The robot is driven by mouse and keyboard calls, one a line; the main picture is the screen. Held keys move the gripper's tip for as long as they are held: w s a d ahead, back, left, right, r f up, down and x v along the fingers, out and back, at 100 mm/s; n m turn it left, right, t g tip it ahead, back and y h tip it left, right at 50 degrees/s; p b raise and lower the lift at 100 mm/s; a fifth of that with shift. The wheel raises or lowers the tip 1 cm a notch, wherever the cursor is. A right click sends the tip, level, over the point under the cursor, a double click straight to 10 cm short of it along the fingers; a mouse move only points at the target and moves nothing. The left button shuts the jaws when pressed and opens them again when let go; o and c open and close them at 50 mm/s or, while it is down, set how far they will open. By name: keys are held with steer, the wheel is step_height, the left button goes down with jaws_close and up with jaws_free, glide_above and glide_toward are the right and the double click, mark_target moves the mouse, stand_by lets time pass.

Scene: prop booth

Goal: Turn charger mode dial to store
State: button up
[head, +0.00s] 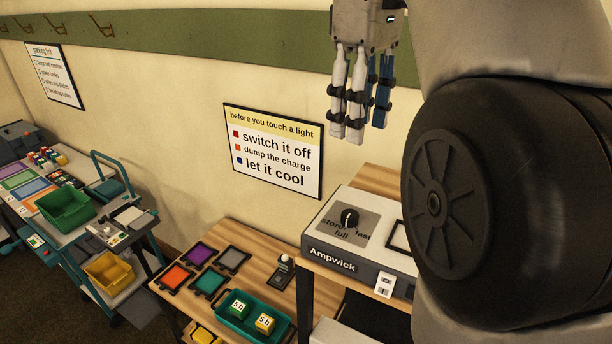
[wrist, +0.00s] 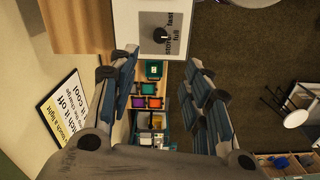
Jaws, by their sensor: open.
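The charger (head: 345,258) is a grey and white box marked "Ampwick" on a wooden bench. Its black mode dial (head: 349,217) sits on a grey panel with the words "store", "full" and "fast" around its near side. A pale mark shows on the dial, but I cannot tell which word it points to. The dial also shows in the wrist view (wrist: 161,36), at the top, beyond the fingertips. My gripper (head: 364,128) is open and empty, high above the charger and apart from it. Its fingers frame the wrist view (wrist: 163,62).
A lower bench holds coloured pads and a teal tray (head: 252,322) with two labelled blocks. A cart with a green bin (head: 66,208) and a yellow bin (head: 108,272) stands left. A sign (head: 273,150) hangs on the wall behind. My arm hides the charger's right side.

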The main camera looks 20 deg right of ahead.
mark_target(349, 213)
step_height(349, 213, down, 17)
steer(key=b, duration=0.5)
steer(key=shift+r+b, duration=0.15)
steer(key=shift+b, duration=0.25)
steer(key=shift+c, duration=0.6)
jaws_close()
